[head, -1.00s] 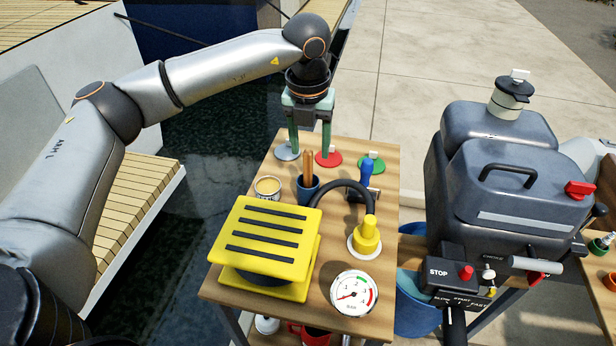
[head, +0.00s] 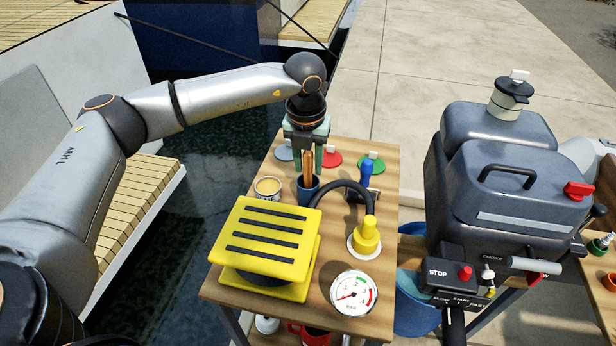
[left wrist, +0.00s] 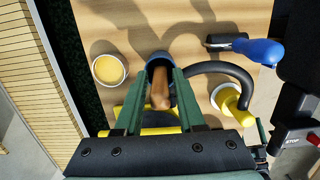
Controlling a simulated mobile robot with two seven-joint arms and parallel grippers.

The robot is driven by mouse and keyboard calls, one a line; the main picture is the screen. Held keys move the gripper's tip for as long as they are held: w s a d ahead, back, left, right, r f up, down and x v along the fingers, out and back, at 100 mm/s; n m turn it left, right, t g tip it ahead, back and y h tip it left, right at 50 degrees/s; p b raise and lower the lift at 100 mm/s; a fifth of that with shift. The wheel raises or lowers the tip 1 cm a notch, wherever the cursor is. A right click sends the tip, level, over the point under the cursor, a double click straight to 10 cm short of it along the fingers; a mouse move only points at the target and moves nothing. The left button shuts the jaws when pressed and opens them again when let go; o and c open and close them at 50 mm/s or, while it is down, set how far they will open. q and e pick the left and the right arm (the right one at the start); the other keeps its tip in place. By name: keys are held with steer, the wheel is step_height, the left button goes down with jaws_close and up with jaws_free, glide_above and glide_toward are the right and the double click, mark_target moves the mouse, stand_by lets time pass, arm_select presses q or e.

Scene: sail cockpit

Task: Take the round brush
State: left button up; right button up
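A wooden handle (head: 308,168), which I take for the round brush, stands upright in a small blue cup (head: 308,190) on the wooden table; its lower end is hidden in the cup. It also shows in the left wrist view (left wrist: 160,88), between the two green fingers. My left gripper (head: 309,160) points down at the cup. Its fingers are open on either side of the handle; I see no clear contact. My right gripper is not in view.
A tin (head: 267,188) stands left of the cup, and a yellow foot pump (head: 263,245) is in front. A black hose (head: 345,187), a blue handle (head: 366,175) and a gauge (head: 354,294) are close by. A grey motor (head: 515,190) stands to the right.

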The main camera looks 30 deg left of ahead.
arm_select(q)
jaws_close()
steer(key=shift+r, duration=0.1)
stand_by(0.3)
